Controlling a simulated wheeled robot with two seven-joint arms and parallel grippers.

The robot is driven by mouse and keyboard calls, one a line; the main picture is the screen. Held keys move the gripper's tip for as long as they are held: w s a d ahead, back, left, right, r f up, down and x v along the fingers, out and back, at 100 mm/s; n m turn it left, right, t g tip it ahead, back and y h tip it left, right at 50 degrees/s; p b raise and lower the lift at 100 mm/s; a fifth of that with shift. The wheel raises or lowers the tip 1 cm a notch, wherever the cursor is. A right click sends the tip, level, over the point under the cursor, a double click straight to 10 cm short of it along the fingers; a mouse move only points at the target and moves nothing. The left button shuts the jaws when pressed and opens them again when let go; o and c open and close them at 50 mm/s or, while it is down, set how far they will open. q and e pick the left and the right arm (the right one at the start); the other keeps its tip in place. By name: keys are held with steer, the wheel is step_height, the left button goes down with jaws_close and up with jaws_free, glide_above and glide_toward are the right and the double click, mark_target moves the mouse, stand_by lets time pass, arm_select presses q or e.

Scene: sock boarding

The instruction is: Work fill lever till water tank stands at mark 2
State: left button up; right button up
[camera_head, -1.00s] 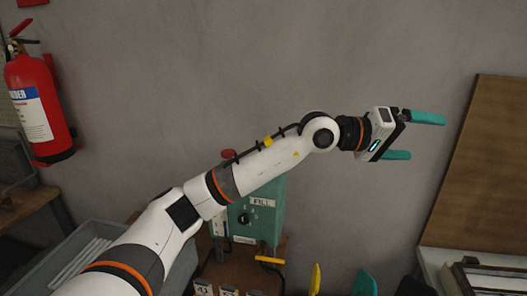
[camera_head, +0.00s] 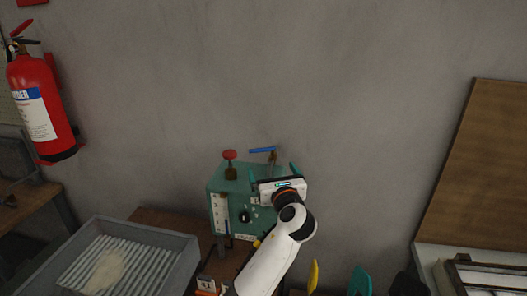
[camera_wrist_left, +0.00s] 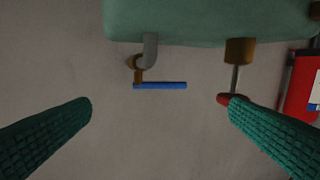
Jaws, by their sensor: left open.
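The teal water tank unit (camera_head: 228,182) stands against the wall in the head view; its body also shows in the left wrist view (camera_wrist_left: 210,22). A white gauge strip (camera_head: 221,214) runs down its front; the level and marks are too small to read. A blue-handled lever (camera_head: 262,150) sits above it, also in the left wrist view (camera_wrist_left: 160,86). A red knob (camera_head: 229,155) stands left of the lever and shows in the left wrist view (camera_wrist_left: 226,99). My left gripper (camera_head: 273,169) is open and empty, just in front of the unit. The lever lies between its fingers in the wrist picture, apparently untouched. The FILL label is hidden.
A grey bin (camera_head: 190,262) with a ribbed inside stands at the lower left. A fire extinguisher (camera_head: 42,110) hangs at left. Yellow (camera_head: 313,276) and teal (camera_head: 361,281) upright shapes stand at the bottom. A brown board (camera_head: 485,165) leans at right. The wall above the unit is clear.

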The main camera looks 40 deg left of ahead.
mark_target(263, 151)
arm_select(q)
steer(key=p+x, duration=0.1)
steer(key=x, duration=0.9)
steer(key=shift+w+a+p, duration=0.25)
steer(key=shift+a+p, duration=0.05)
steer(key=shift+p, duration=0.05)
steer(key=shift+c, duration=0.6)
